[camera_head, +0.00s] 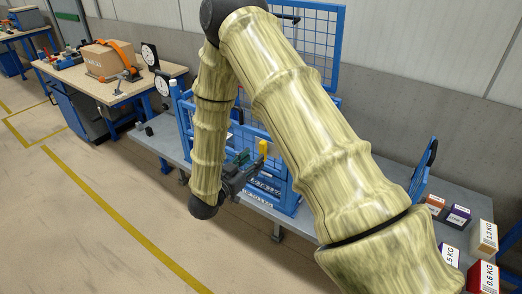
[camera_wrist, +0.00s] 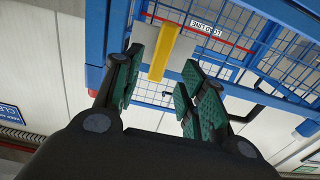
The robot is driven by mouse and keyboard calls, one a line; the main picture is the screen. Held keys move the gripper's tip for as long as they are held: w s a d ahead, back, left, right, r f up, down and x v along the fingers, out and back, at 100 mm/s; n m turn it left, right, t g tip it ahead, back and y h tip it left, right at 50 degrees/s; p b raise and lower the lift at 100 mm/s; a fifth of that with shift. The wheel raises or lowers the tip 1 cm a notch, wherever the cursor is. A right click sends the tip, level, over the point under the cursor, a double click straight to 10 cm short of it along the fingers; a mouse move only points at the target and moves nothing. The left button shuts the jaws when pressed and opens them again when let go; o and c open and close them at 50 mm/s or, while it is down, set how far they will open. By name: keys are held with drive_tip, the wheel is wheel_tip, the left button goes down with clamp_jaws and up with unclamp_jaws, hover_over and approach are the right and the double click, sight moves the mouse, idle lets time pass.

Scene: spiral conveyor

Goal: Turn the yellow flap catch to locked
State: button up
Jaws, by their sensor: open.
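The yellow flap catch (camera_head: 263,147) is a small upright bar on the blue mesh frame of the bench machine, just right of my gripper's fingers in the head view. In the wrist view the yellow flap catch (camera_wrist: 162,52) is a long bar over a grey plate. It is slightly tilted there. My gripper (camera_head: 243,164) is open and points at it; in the wrist view the open green-padded fingers of my gripper (camera_wrist: 160,82) lie left and right of the bar's lower part. I cannot tell whether either finger touches it.
The blue mesh frame (camera_wrist: 95,45) surrounds the catch, with a "LOAD LINE" label (camera_wrist: 206,29) to the right. The grey bench (camera_head: 160,140) carries weight boxes (camera_head: 484,238) at the right. My arm hides much of the machine. The floor at left is clear.

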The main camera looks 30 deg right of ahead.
sight(261, 151)
drive_tip(key=shift+p+x, duration=0.6)
drive_tip(key=shift+x, duration=2.15)
clamp_jaws()
